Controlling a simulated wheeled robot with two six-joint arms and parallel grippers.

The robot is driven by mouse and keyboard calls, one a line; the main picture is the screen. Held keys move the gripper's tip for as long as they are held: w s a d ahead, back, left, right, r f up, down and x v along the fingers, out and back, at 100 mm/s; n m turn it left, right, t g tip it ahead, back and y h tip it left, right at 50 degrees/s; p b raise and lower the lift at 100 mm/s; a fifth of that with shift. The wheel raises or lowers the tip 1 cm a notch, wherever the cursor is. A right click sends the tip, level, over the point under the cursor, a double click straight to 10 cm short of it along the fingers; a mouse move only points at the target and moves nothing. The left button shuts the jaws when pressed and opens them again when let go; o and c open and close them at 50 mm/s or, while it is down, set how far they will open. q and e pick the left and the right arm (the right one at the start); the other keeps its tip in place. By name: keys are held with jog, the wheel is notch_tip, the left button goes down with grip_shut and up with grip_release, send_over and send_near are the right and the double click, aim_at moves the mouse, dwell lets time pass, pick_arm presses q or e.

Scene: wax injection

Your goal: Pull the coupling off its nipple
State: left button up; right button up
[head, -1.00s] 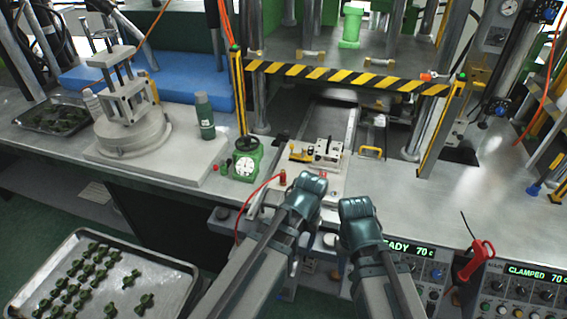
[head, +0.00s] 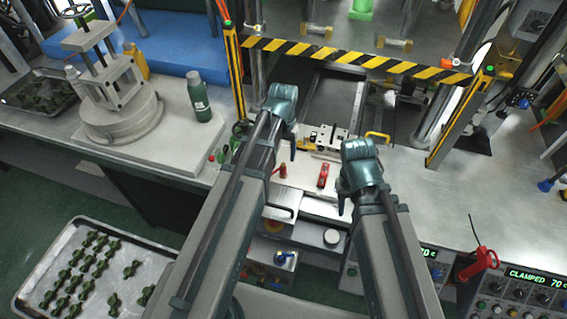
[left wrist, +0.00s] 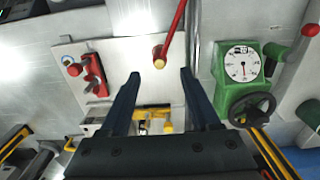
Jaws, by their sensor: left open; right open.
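The coupling (head: 282,171) is a small red piece standing on the pale plate below my left gripper. In the left wrist view its brass-coloured end (left wrist: 159,60) and red hose show between and just beyond my fingertips, with gaps on both sides. The nipple is hidden. My left gripper (head: 292,152) is open and empty above the plate; its two dark fingers also show in the left wrist view (left wrist: 161,76). My right gripper (head: 342,204) is open and empty, to the right of the plate's front.
A red lever valve (head: 323,175) stands right of the coupling; it also shows in the left wrist view (left wrist: 92,75). A green gauge (left wrist: 243,65) with a handwheel is close by. A striped bar (head: 350,61) crosses behind. The bench right of the plate is clear.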

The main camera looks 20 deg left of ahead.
aim_at(283, 164)
dwell(0.3)
pick_arm(q)
notch_tip(283, 164, down, 9)
jog(key=b, duration=0.9)
dwell(0.6)
grip_shut()
dwell(1.1)
jog(key=shift+r, duration=0.1)
jog(key=shift+r+p, duration=2.95)
jog(key=shift+p, duration=0.05)
